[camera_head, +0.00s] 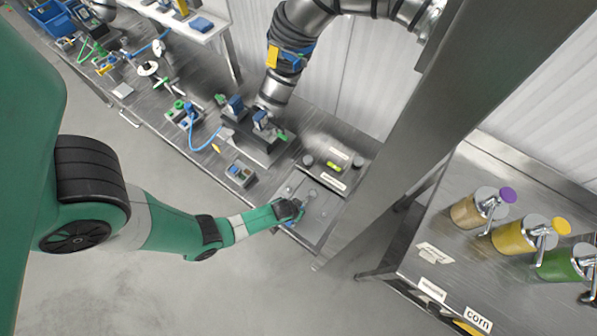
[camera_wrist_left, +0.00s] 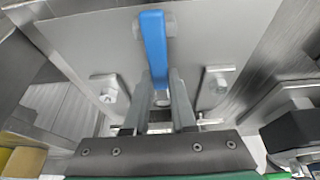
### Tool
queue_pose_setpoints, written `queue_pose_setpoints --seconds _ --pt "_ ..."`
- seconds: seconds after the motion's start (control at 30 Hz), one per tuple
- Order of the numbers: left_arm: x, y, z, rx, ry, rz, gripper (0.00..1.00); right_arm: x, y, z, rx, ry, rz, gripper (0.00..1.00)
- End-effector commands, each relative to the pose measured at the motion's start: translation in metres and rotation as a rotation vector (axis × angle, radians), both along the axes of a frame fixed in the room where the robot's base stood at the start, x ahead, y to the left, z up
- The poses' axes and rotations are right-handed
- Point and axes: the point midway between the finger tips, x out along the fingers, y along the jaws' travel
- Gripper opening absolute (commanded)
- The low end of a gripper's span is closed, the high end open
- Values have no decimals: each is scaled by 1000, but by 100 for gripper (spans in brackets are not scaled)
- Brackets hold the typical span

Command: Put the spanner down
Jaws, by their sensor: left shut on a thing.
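My left gripper (camera_head: 291,211) reaches over the grey plate at the near end of the steel bench. In the left wrist view its two fingers (camera_wrist_left: 160,92) are close together on a blue bar, which I take to be the spanner (camera_wrist_left: 153,42). The spanner points away from the fingers over a flat grey metal plate (camera_wrist_left: 95,40). Its far end overlaps a round bolt head on that plate. I cannot tell whether the spanner touches it. In the head view a small bit of blue shows beside the gripper; most of the spanner is hidden there. My right gripper is not in view.
Two bolts on small blocks (camera_wrist_left: 109,89) (camera_wrist_left: 217,84) flank the fingers. A tray (camera_head: 333,163) with dark knobs lies behind the plate. A steel post (camera_head: 420,125) rises at right, before jars (camera_head: 513,238).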

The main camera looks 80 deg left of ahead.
Motion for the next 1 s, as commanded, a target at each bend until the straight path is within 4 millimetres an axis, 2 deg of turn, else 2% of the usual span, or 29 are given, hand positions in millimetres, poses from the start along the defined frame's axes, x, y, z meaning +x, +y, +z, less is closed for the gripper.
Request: queue_pose_setpoints --seconds 0.07,0.1,0.23,0.5,0.63,0.77,0.9,1.0 --pt "0 0 -4 0 0 0 0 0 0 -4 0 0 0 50" --pt "0 0 -3 0 0 0 30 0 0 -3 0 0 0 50" --pt "0 0 -2 -1 1 0 53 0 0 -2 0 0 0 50" --pt "0 0 -2 0 0 0 54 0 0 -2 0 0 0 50" --pt "-1 -1 7 0 0 0 54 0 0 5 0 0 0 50" --pt "-9 -7 31 0 0 -1 54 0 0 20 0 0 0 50" --pt "-19 -16 65 -1 -1 -1 54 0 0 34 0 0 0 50" --pt "-26 -22 90 0 0 -2 54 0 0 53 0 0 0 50"
